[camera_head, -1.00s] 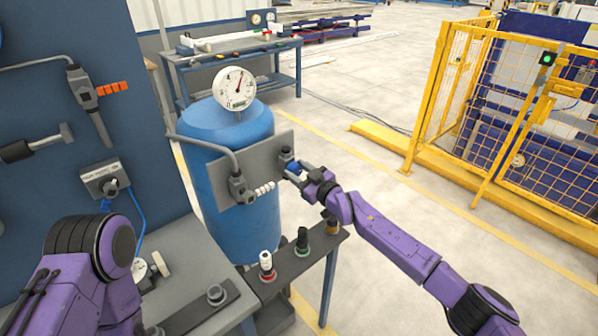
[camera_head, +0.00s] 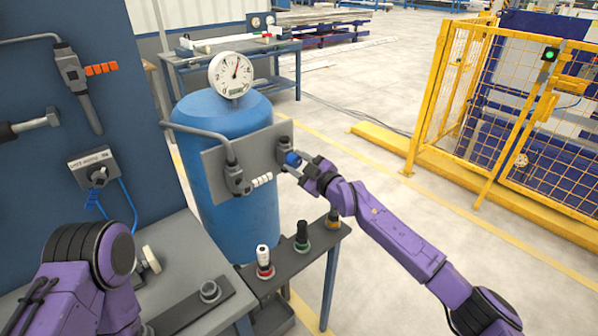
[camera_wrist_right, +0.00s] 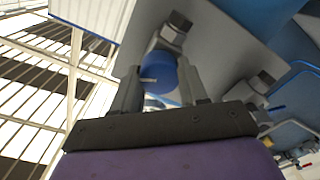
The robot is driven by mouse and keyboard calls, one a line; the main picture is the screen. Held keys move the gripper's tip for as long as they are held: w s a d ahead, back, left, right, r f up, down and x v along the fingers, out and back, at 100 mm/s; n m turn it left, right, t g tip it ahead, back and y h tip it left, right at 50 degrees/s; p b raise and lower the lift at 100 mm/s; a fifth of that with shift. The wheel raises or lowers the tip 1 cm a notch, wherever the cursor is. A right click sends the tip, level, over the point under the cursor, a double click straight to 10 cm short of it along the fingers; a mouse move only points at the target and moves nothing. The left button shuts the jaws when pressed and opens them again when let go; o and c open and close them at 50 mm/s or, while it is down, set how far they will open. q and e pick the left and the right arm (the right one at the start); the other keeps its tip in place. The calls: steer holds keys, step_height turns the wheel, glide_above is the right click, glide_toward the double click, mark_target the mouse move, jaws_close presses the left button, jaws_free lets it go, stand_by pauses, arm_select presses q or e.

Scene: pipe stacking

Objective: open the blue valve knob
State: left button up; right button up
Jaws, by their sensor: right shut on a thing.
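The blue valve knob (camera_head: 293,159) is on a dark valve body at the right end of the grey plate (camera_head: 212,152) in front of the blue tank. My right gripper (camera_head: 298,167) reaches it from the right and is shut on the knob. In the right wrist view the round blue knob (camera_wrist_right: 160,76) sits between the two fingers of my right gripper (camera_wrist_right: 165,92), with a small pale pin on its face. My left arm (camera_head: 85,270) shows at the lower left; its gripper is not in view.
The blue tank (camera_head: 250,218) carries a round gauge (camera_head: 231,75) on top. A second valve with a white handle (camera_head: 262,180) is left of the knob. A small rack (camera_head: 300,258) with several capped fittings stands below. A yellow fence (camera_head: 480,110) is at right.

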steer(key=shift+r+n+b, duration=0.15)
steer(key=shift+n+b, duration=0.75)
steer(key=shift+b, duration=0.1)
steer(key=shift+r+n+b, duration=0.15)
steer(key=shift+n+b, duration=0.15)
steer(key=shift+b, duration=0.05)
steer(key=o, duration=1)
steer(key=shift+o, duration=0.3)
steer(key=shift+a, duration=0.15)
